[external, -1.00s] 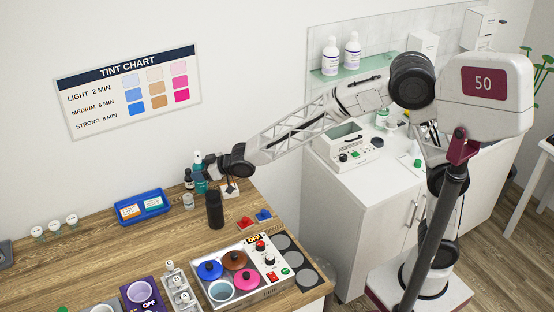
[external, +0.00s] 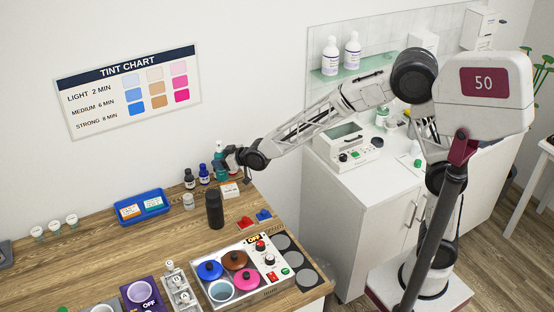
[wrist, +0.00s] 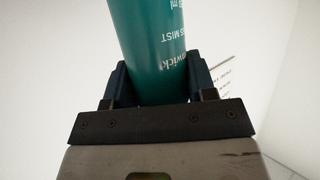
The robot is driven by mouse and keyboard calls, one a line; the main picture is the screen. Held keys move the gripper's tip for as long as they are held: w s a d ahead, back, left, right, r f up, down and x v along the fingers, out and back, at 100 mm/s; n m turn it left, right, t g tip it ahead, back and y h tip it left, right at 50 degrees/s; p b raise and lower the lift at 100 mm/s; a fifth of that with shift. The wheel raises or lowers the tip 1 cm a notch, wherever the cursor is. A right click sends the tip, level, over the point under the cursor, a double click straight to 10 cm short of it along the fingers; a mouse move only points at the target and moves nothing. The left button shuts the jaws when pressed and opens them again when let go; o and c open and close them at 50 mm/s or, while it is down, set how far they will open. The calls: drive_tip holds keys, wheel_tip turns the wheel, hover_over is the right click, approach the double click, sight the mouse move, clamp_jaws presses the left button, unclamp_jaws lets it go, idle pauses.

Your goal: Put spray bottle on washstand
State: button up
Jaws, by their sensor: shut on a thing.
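The spray bottle (external: 219,158) is teal with a white top. My gripper (external: 228,157) is shut on it at the back right of the wooden counter. The wrist view shows the teal bottle body (wrist: 155,45) with white print between my two dark fingers (wrist: 157,85). Its lower end is small and partly hidden in the external view, so its height above the counter is hard to tell. The white washstand (external: 357,207) stands to the right, partly behind my arm, with cupboard doors in front.
The wooden counter (external: 80,255) holds small dark bottles (external: 190,179), a black cylinder (external: 214,210), a blue tray (external: 142,222) and a tray of coloured pots (external: 215,300). A box with knobs (external: 345,150) stands on the washstand. A glass shelf (external: 345,72) with white bottles hangs above it.

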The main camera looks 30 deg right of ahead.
sight(220, 150)
drive_tip(key=shift+r, duration=0.15)
drive_tip(key=shift+r, duration=1.9)
drive_tip(key=s+a+r+n+g+y, duration=0.2)
drive_tip(key=a, duration=1.3)
drive_tip(key=s+a+r+n+g+y, duration=0.1)
drive_tip(key=s+a+r+n+g, duration=0.15)
drive_tip(key=a, duration=1.25)
drive_tip(key=s+a+f+n+g+y, duration=0.1)
drive_tip(key=s+a+n+g, duration=0.1)
drive_tip(key=s+a, duration=0.6)
drive_tip(key=s+a+f+n+g, duration=0.15)
drive_tip(key=s+a, duration=0.25)
drive_tip(key=a, duration=0.8)
drive_tip(key=s+a+f+n+g+y, duration=0.1)
drive_tip(key=s+a+f, duration=0.1)
drive_tip(key=s+a, duration=0.6)
drive_tip(key=shift+w+a+f, duration=0.25)
drive_tip(key=shift+a+f, duration=0.05)
drive_tip(key=shift+f, duration=0.55)
drive_tip(key=shift+w+a+f, duration=0.3)
drive_tip(key=shift+f, duration=0.5)
drive_tip(key=shift+w+a+f, duration=0.25)
drive_tip(key=shift+a+f, duration=0.05)
drive_tip(key=shift+f, duration=0.55)
drive_tip(key=shift+f, duration=2.9)
